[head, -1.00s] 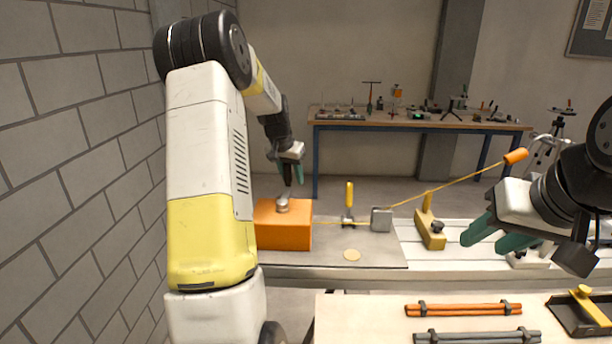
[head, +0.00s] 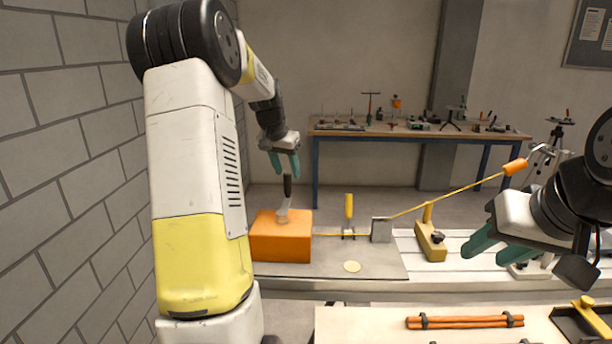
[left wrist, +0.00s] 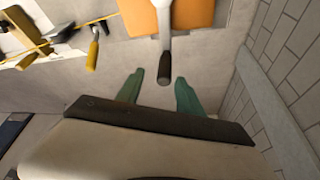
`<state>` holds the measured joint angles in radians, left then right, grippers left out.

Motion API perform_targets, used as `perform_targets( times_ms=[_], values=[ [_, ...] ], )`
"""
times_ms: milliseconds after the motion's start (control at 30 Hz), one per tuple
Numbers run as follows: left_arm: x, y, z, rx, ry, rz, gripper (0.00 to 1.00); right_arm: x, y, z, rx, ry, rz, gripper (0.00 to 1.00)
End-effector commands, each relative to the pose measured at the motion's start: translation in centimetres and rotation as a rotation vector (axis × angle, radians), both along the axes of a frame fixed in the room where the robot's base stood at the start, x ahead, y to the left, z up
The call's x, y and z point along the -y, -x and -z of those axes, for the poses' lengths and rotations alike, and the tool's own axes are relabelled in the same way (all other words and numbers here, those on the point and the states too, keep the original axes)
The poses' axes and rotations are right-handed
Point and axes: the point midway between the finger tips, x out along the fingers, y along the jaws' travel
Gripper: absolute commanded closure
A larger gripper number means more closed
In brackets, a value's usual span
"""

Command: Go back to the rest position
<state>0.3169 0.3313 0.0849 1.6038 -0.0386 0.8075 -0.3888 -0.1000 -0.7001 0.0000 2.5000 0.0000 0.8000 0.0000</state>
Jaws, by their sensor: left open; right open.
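My left gripper (head: 285,163) is open and empty, raised just above the black handle (head: 287,186) of a tool that stands on the orange block (head: 281,240). In the left wrist view, the handle (left wrist: 165,68) points toward the gap between the green fingers (left wrist: 157,92), apart from them. My right gripper (head: 490,245) is open and empty at the right, its green fingers pointing left over the white slatted surface, in front of the yellow block (head: 430,242).
A yellow rod with an orange grip (head: 516,167) slants up toward the right gripper's side. A yellow-handled tool (head: 349,210) and a grey plate (head: 381,230) stand beside the orange block. A brick wall (head: 70,150) is close on the left. Orange rods (head: 465,322) lie in front.

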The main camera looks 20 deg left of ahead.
Motion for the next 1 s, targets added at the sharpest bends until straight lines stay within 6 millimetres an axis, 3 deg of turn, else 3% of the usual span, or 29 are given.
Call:
perform_targets(
  times_ms=[400, 567, 667, 800, 1000],
  values=[
    [0.1, 0.1, -0.2, 0.001, 0.000, 0.000, 0.56, 0.0, 0.0, 0.0, 0.000, 0.000, 0.000, 0.59],
    [1.9, 2.1, -2.2, 0.015, 0.002, 0.000, 0.56, 0.0, 0.0, 0.0, 0.000, 0.000, 0.000, 0.59],
    [4.3, 5.1, -4.5, 0.033, 0.008, -0.003, 0.56, 0.0, 0.0, 0.0, 0.000, 0.000, 0.000, 0.59],
    [7.9, 10.7, -7.1, 0.059, 0.027, -0.011, 0.56, 0.0, 0.0, 0.0, 0.000, 0.000, 0.000, 0.59],
    [12.0, 19.1, -8.7, 0.096, 0.068, -0.025, 0.56, 0.0, 0.0, 0.0, 0.000, 0.000, 0.000, 0.59]
  ],
)
